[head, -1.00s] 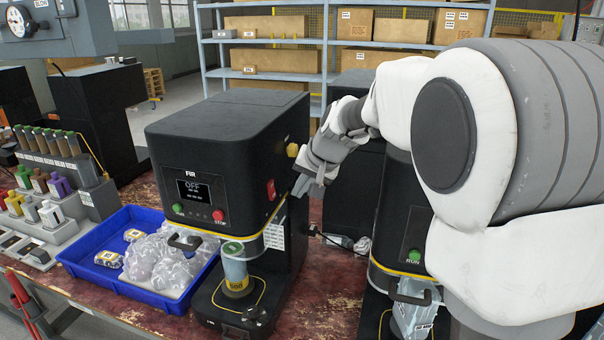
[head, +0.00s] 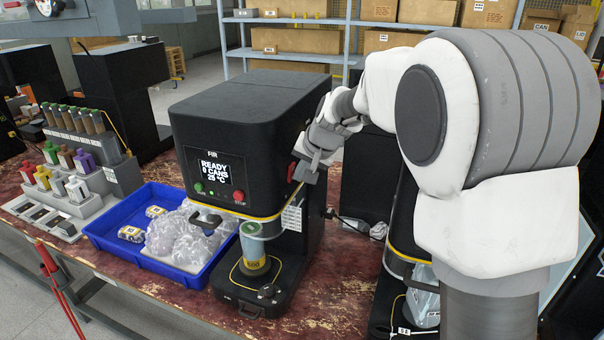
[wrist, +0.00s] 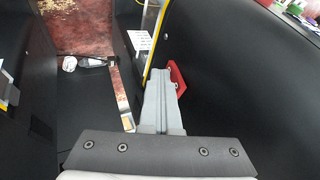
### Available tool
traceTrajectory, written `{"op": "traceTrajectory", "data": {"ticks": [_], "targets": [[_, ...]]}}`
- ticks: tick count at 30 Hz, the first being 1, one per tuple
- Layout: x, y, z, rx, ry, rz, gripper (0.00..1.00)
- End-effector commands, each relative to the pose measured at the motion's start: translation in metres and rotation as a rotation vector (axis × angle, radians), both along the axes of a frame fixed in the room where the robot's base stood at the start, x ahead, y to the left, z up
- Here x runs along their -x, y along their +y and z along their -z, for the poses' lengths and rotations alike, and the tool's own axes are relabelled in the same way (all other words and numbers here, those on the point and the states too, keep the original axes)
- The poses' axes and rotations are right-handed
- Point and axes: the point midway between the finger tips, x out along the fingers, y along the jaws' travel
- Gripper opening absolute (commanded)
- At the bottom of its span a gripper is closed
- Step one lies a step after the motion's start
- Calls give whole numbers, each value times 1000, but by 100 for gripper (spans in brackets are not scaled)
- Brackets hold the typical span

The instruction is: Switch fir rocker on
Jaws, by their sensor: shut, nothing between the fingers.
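The black FIR machine (head: 245,140) stands on the worn red bench. Its display (head: 215,173) reads READY, 0 CANS, 25 °C. The red rocker (head: 292,171) is on the machine's right side. It also shows in the wrist view (wrist: 177,76), just right of the fingertips. My gripper (head: 304,174) is shut and empty, with its tips beside the rocker. In the wrist view my gripper (wrist: 164,82) partly covers the rocker, and I cannot tell whether they touch. A can (head: 254,262) stands under the machine's head.
A blue tray (head: 107,245) with clear bags stands left of the machine. Another black machine (head: 402,225) stands to the right, partly behind my arm. A cable (head: 345,218) lies on the bench between them. Shelves with boxes (head: 292,37) stand behind.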

Motion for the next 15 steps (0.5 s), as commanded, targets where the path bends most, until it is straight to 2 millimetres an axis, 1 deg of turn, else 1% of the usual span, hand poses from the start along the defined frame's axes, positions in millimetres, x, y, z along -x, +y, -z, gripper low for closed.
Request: {"op": "traceTrajectory", "data": {"ticks": [5, 15], "targets": [[0, 1, -2, -1, 0, -2, 0], [0, 1, -17, 0, -2, -2, 0]]}}
